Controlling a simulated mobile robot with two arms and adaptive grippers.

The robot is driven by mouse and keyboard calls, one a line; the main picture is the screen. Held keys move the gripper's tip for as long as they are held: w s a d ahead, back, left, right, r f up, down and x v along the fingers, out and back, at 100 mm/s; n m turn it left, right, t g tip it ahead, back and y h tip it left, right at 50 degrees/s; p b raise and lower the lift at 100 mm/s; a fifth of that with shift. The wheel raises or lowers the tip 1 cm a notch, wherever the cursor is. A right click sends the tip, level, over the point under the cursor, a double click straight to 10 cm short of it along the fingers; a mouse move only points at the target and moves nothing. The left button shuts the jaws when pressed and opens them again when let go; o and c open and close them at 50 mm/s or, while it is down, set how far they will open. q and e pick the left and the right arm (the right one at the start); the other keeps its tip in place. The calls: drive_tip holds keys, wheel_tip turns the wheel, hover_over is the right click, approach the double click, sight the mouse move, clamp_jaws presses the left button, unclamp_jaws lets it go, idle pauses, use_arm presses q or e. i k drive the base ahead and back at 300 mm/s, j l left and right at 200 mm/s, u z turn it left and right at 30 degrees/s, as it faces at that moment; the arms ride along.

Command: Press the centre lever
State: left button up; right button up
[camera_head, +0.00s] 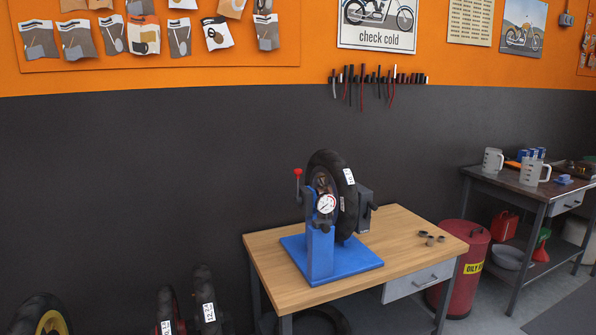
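A blue wheel stand (320,246) sits on a wooden-topped workbench (270,262). It carries an upright black tyre (347,190) with a white label. A round white dial gauge (326,204) faces me on the front of the stand. A lever with a red knob (297,172) rises upright at the left of the stand. It is the only lever I can make out; whether it is the centre lever I cannot tell. Neither of my grippers is in view, and nothing touches the lever.
A red drum (461,270) and a metal table (508,187) with jugs stand to the right. Loose tyres (205,303) stand on the floor at lower left. The bench's front left is bare.

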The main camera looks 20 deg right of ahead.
sight(298, 200)
drive_tip(key=i+j+z, duration=0.2)
drive_tip(key=i, duration=0.25)
drive_tip(key=i+j+z, duration=0.2)
drive_tip(key=i+j, duration=0.2)
drive_tip(key=i+j+z, duration=0.2)
drive_tip(key=i+j, duration=0.2)
drive_tip(key=j, duration=0.15)
drive_tip(key=i+j+z, duration=0.2)
drive_tip(key=i+j, duration=0.15)
drive_tip(key=j, duration=0.2)
drive_tip(key=i+j+z, duration=0.2)
drive_tip(key=i+j, duration=0.15)
drive_tip(key=j, duration=0.2)
